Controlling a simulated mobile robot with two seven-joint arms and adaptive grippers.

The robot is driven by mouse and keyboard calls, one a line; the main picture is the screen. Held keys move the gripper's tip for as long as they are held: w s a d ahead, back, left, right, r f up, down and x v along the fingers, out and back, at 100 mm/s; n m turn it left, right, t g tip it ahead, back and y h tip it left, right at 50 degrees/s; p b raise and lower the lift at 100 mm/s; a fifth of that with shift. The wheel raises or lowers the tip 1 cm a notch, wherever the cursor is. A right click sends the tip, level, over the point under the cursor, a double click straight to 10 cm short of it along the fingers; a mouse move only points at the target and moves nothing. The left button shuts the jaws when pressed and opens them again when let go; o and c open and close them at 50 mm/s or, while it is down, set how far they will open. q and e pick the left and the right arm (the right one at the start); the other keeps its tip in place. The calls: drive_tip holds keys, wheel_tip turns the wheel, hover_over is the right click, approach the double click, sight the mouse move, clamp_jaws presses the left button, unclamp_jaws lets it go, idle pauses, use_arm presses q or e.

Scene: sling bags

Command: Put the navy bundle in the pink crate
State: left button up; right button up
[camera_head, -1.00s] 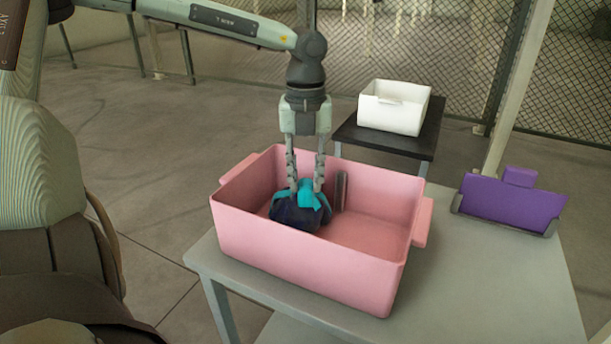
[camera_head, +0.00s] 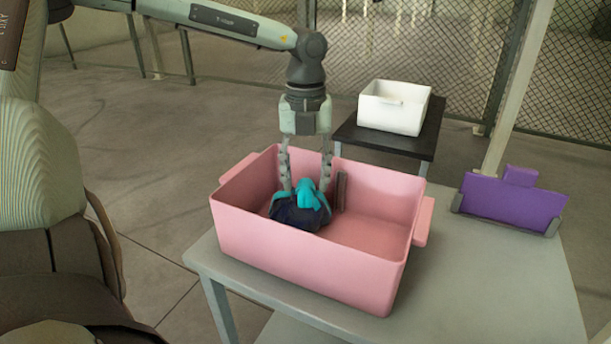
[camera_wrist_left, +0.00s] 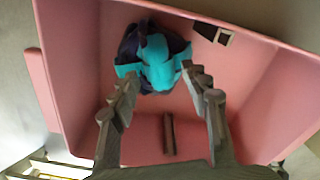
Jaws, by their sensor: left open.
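The navy bundle (camera_head: 298,214) with a teal sling on top sits inside the pink crate (camera_head: 305,262), toward its left side. In the left wrist view the bundle (camera_wrist_left: 130,44) and its teal sling (camera_wrist_left: 158,62) lie on the crate floor near one wall. My left gripper (camera_head: 306,185) points down into the crate just above the bundle. Its fingers are spread apart on either side of the teal sling, and it is open. The left wrist view also shows the open fingers (camera_wrist_left: 157,82) with the sling between and beyond their tips. My right gripper is not in view.
The pink crate stands on a grey table (camera_head: 480,290). A purple panel (camera_head: 512,204) in a grey holder stands at the table's right. A white bin (camera_head: 394,107) sits on a black stand (camera_head: 420,145) behind. The table's front right is clear.

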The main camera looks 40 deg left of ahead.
use_arm(q)
drive_tip(key=shift+r, duration=0.4)
wheel_tip(320, 180, up, 11)
drive_tip(key=p, duration=0.1)
drive_tip(key=shift+r, duration=0.2)
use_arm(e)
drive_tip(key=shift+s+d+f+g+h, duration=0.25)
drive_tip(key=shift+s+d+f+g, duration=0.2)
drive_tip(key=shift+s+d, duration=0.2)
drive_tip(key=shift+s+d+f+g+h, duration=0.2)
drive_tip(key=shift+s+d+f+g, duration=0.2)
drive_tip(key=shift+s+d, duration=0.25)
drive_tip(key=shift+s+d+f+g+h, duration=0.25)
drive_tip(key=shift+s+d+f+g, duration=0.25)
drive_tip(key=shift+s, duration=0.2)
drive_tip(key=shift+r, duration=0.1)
